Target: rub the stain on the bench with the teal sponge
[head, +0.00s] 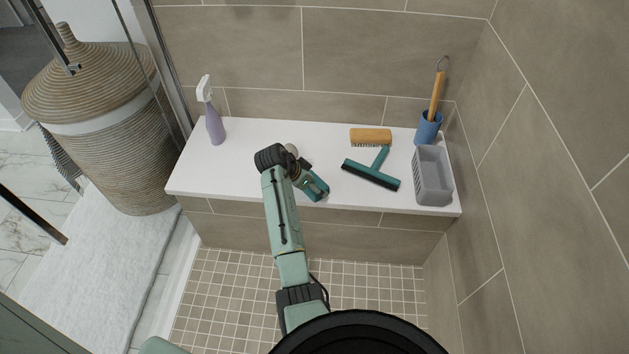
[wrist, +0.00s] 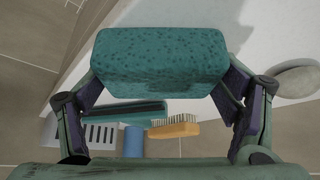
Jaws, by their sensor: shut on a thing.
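The teal sponge (wrist: 160,62) is a speckled block held crosswise between the two fingers of my gripper (wrist: 162,80) in the wrist view. My gripper is shut on it. In the head view my gripper (head: 312,185) is low over the front middle of the white bench (head: 240,165), pointing down and to the right. I cannot tell whether the sponge touches the bench. No stain shows clearly; a faint grey patch beyond the sponge in the wrist view may be shadow or stain. My arm and the sponge hide part of the bench top.
A purple spray bottle (head: 215,122) stands at the left. Right of my gripper are a wooden brush (head: 370,135), a teal squeegee (head: 371,174), a blue cup (head: 428,128) and a grey basket (head: 433,176). A pale rounded object (wrist: 298,82) is close beside my gripper. Tiled walls bound the back and right.

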